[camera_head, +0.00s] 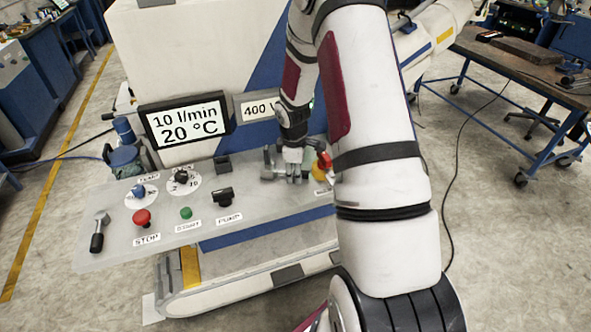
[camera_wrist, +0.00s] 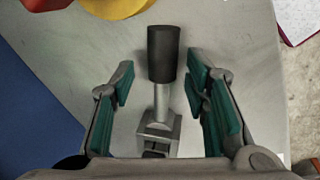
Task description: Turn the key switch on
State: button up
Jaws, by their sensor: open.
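A switch with a black cylindrical handle, a metal stem and a square metal base (camera_wrist: 162,58) stands on the panel in the wrist view. It looks like the key switch, but I read no label on it. My gripper (camera_wrist: 160,88) is open, with one green-padded finger on each side of the stem and handle. A gap shows on both sides. In the head view my gripper (camera_head: 286,174) is low over the right part of the panel, and the switch there is mostly hidden by my fingers and arm.
A red and yellow emergency stop (camera_head: 322,166) is close right of my gripper. The grey panel (camera_head: 262,212) also bears a red STOP button (camera_head: 142,217), a green button (camera_head: 186,213), a black PUMP switch (camera_head: 224,195), dials and a lever (camera_head: 98,232). A display (camera_head: 186,120) stands behind.

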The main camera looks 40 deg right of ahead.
jog(key=shift+r, duration=0.1)
notch_tip(320, 180, up, 12)
jog(key=s+a, duration=0.1)
jog(key=shift+s+a+f, duration=0.2)
jog(key=shift+s+a, duration=0.05)
jog(key=shift+a, duration=0.15)
dwell(0.4)
